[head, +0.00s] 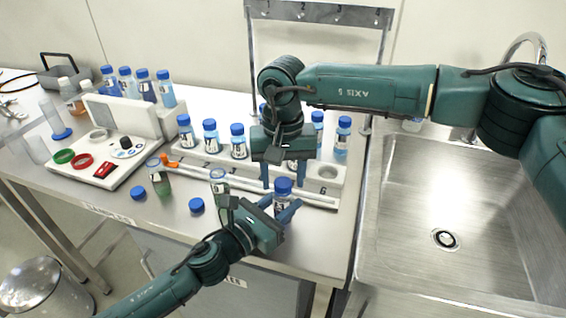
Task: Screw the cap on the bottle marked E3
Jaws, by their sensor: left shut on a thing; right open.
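My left gripper (284,212) is shut on a small bottle (281,203) with a dark label and holds it upright near the bench's front edge. A blue cap (284,185) sits on top of this bottle; whether it is tight cannot be told. The label is too small and too covered to read as E3. My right gripper (283,178) points down, open, just above and behind the cap, its two fingers apart and holding nothing.
A white rack (190,155) with several blue-capped bottles stands behind. Two uncapped bottles (219,183) (162,186) and two loose blue caps (138,193) (196,206) stand to the left. A device (110,165) is further left. A sink (445,215) lies right.

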